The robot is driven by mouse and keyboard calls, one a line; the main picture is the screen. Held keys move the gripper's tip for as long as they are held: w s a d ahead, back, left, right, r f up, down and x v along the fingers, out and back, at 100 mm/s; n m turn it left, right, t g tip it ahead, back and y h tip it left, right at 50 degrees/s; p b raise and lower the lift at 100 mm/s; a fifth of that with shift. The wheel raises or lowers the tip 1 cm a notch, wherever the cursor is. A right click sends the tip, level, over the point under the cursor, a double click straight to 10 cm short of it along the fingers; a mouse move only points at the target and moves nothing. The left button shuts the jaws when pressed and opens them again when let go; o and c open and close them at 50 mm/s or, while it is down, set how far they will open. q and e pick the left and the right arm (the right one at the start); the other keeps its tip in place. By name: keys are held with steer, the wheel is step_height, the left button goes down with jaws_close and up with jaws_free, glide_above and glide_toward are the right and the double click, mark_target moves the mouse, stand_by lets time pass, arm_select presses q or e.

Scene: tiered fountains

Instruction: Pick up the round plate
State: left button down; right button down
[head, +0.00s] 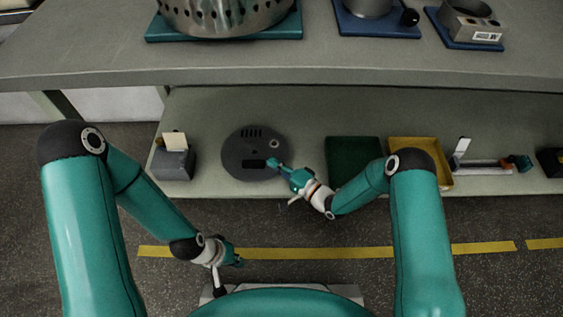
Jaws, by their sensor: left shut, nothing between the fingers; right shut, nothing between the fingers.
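The round plate (240,155) is a dark grey disc with slots and a small light knob. It lies on the lower shelf, left of the middle. My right gripper (278,165) is shut and empty, with its fingertips at the right edge of the plate. I cannot tell whether it touches the plate. My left gripper (236,262) is shut and empty, low over the floor in front of the shelf, well apart from the plate.
On the lower shelf (300,120), a grey box (173,164) stands left of the plate. The upper shelf (260,62) overhangs the back and holds metal vessels.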

steer(key=shift+a, duration=0.1)
steer(key=shift+s+a, duration=0.75)
steer(key=shift+a, duration=0.2)
steer(key=shift+d, duration=0.1)
